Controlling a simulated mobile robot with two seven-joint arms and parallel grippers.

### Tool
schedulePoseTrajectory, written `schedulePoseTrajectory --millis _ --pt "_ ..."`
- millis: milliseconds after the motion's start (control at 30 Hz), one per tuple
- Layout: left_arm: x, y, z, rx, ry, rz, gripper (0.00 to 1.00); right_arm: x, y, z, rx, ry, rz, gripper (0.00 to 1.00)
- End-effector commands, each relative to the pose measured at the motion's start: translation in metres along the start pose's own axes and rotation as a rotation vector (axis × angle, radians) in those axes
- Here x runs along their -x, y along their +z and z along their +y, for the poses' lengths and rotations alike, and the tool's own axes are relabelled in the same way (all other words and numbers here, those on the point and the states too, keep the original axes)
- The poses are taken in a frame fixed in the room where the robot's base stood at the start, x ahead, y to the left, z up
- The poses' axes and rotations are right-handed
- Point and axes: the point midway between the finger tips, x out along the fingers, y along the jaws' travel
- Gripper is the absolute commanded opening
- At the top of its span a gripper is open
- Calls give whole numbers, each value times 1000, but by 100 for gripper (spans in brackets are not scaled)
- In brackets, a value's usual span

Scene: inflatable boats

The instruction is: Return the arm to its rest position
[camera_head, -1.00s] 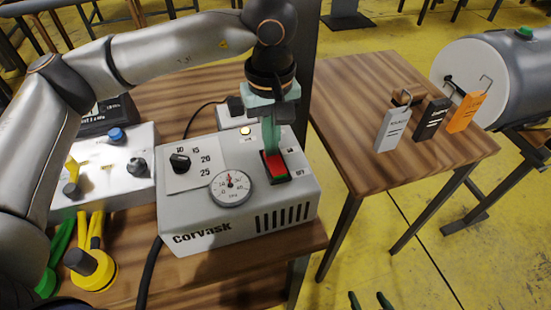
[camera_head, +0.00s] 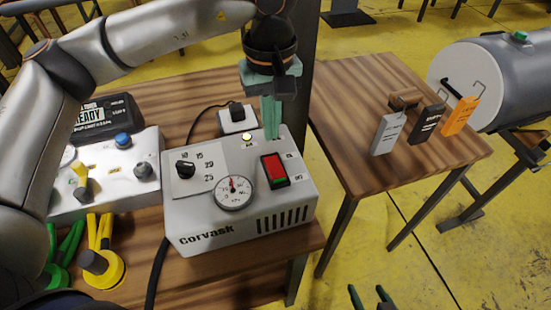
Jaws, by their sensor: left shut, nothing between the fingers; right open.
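My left gripper (camera_head: 271,136) has teal fingers, pointing down and closed together with nothing between them. It hangs at the back right of the grey Corvask box (camera_head: 205,225), behind the red rocker switch (camera_head: 274,171) and apart from it. I cannot tell whether the fingertips touch the box top. My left arm (camera_head: 150,35) reaches in from the left, across the top of the picture. My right gripper (camera_head: 371,298) shows only as two dark green fingertips at the bottom edge, spread apart and empty over the yellow floor.
The Corvask box has a black knob (camera_head: 185,168) and a dial gauge (camera_head: 235,193). A white control box (camera_head: 107,186) and a dark display (camera_head: 104,118) stand left. Grey, black and orange tags (camera_head: 461,115) stand on the right table (camera_head: 362,85), near a grey tank (camera_head: 500,80).

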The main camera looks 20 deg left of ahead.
Motion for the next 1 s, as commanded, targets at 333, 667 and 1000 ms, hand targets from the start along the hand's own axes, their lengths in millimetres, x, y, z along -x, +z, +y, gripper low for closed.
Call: schedulePoseTrajectory --millis 333,667,1000 --pt "7 0 0 0 0 0 0 3 -3 -1 0 -1 0 73" --pt "12 0 0 0 1 1 0 6 -7 -1 2 -2 1 73" --pt "94 0 0 0 1 1 0 61 -67 -7 1 -1 0 73"
